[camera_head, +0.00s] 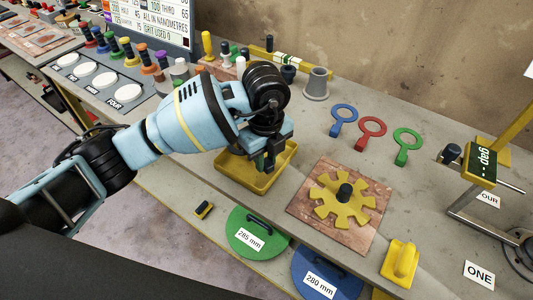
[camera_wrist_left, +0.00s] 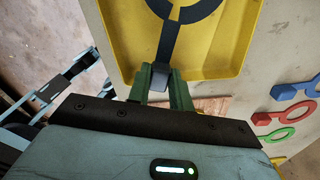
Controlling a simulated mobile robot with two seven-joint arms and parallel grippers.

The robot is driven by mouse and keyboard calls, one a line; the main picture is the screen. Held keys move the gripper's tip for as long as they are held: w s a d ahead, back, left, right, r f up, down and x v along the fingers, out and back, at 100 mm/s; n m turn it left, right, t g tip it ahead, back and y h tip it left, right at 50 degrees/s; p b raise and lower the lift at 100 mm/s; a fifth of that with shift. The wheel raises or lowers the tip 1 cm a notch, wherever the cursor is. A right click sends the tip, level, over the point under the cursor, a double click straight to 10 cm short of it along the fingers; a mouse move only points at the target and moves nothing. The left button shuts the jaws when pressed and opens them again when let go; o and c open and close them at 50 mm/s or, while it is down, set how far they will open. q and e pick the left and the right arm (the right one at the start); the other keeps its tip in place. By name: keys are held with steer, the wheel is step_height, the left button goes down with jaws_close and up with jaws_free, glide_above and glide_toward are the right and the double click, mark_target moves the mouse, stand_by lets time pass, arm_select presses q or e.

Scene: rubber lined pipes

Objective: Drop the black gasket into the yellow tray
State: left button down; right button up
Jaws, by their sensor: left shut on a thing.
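In the left wrist view, my left gripper (camera_wrist_left: 160,82) is shut on the handle of the black gasket (camera_wrist_left: 168,42). The gasket's ring runs off the top of that view and lies over the floor of the yellow tray (camera_wrist_left: 120,45). I cannot tell how high the gasket is above the floor. My right gripper is not in view.
Blue (camera_head: 343,116), red (camera_head: 371,130) and green (camera_head: 407,140) ring gaskets lie right of the tray. A yellow gear (camera_head: 329,207) sits on a reddish plate. Green (camera_head: 245,238) and blue (camera_head: 325,278) discs are at the front.

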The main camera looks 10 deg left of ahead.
arm_select(q)
steer(key=c, duration=1.2)
jaws_free()
steer(key=shift+r, duration=0.1)
step_height(320, 180, up, 6)
steer(key=shift+r, duration=0.9)
